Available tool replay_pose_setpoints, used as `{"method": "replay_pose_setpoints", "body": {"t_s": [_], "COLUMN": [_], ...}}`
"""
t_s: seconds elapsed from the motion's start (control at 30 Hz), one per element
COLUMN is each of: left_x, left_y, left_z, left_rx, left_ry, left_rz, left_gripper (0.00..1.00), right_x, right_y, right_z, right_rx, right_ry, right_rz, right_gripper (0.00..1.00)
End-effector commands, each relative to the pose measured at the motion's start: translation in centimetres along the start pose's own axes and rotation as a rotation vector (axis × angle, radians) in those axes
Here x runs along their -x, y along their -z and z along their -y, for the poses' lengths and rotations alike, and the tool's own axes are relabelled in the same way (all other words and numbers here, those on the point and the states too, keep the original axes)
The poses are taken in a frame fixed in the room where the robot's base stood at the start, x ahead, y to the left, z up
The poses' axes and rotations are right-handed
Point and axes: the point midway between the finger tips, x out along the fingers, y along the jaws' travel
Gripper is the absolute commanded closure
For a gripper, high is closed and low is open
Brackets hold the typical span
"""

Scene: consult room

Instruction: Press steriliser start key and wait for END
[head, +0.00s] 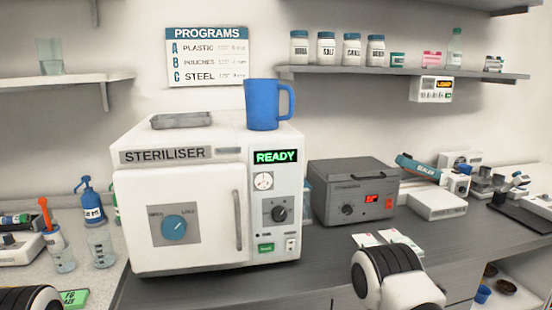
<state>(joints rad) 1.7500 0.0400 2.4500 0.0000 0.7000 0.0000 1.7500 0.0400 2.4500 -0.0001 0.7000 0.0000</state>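The white steriliser (128,205) stands on the counter left of centre in the head view. Its display (276,156) glows green and reads READY. Its door looks shut, with a vertical handle (238,220) and a blue round knob (174,229) whose end labels are too small to read surely. On the right panel are a gauge (263,181), a dark selector dial (279,211), a green key (266,248) low down, and a small white switch (291,245) beside it. Neither gripper shows; only parts of my arms appear along the bottom edge, apart from the steriliser.
A blue mug (262,106) and grey tray (181,120) sit on top of the steriliser. A grey box (338,178) with a red display stands to its right. Bottles and beakers (101,249) crowd the left. A PROGRAMS chart (208,57) hangs behind. Shelves (420,74) overhang the counter.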

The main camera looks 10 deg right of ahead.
Motion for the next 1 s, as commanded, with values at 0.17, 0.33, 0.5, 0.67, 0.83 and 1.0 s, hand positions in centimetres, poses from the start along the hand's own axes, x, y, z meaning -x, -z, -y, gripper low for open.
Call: {"method": "replay_pose_setpoints", "body": {"t_s": [0.17, 0.33, 0.5, 0.67, 0.83, 1.0], "left_x": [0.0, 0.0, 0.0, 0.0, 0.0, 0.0], "left_y": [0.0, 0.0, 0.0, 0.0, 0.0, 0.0], "left_z": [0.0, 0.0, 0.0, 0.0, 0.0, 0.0], "left_rx": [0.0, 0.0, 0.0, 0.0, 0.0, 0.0], "left_ry": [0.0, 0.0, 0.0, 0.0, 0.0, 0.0], "left_rz": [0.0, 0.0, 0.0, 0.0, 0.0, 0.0], "left_gripper": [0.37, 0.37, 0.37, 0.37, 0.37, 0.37], "right_x": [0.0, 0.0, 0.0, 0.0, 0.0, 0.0], "right_y": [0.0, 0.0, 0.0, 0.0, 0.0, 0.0], "right_z": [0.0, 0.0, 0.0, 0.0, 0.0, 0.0], "right_rx": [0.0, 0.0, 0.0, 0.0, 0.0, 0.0], "right_ry": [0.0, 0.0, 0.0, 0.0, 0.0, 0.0], "right_rz": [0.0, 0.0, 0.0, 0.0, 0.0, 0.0], "right_gripper": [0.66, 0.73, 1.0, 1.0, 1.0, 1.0]}}
